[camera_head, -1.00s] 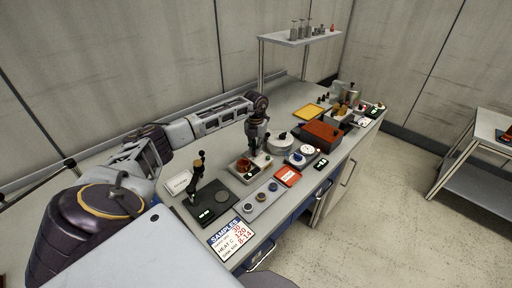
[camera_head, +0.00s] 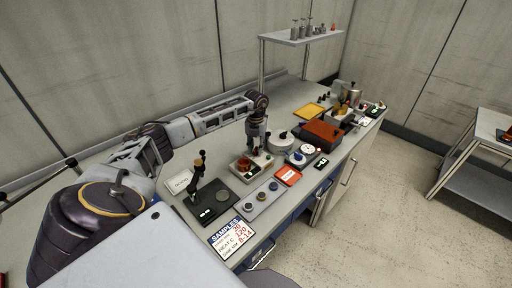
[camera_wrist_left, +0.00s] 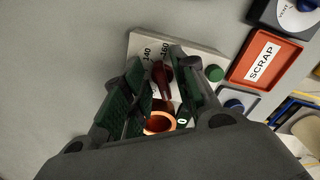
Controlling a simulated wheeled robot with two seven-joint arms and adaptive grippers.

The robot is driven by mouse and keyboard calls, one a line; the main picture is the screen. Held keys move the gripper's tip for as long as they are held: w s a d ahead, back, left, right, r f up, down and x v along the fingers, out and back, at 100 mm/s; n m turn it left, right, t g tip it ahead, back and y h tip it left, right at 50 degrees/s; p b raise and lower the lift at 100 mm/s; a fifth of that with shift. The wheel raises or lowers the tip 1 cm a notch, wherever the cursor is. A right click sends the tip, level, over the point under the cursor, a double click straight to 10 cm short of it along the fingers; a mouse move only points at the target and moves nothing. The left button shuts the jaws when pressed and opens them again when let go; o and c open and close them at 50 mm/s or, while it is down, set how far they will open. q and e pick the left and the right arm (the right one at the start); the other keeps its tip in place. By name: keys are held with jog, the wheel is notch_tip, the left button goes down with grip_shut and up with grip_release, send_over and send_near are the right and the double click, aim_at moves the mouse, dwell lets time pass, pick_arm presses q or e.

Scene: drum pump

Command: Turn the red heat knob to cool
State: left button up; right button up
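The heat unit is a pale box (camera_head: 262,160) on the bench, with dial numbers such as 140 and 160 on its top (camera_wrist_left: 201,59). A dark red knob (camera_wrist_left: 162,78) stands on it and shows between my left fingers in the left wrist view. My left gripper (camera_head: 257,149) points down over the unit. In the wrist view its two green-padded fingers (camera_wrist_left: 157,68) are apart, one on each side of the knob. I cannot tell whether either pad touches it. An orange ring-like cup (camera_wrist_left: 160,123) sits beside the knob, partly hidden by the gripper. My right gripper is not visible.
A green button (camera_wrist_left: 214,73) is on the unit. A red SCRAP tray (camera_head: 288,176), a grey strip with knobs (camera_head: 255,206), a black lever stand (camera_head: 214,212) and a white round device (camera_head: 279,141) crowd nearby. The shelf (camera_head: 300,38) is beyond.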

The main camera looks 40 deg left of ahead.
aim_at(256, 148)
pick_arm(q)
jog(key=shift+r, duration=0.1)
dwell(0.3)
notch_tip(256, 148, up, 12)
dwell(0.7)
jog(key=shift+f, duration=0.2)
dwell(0.4)
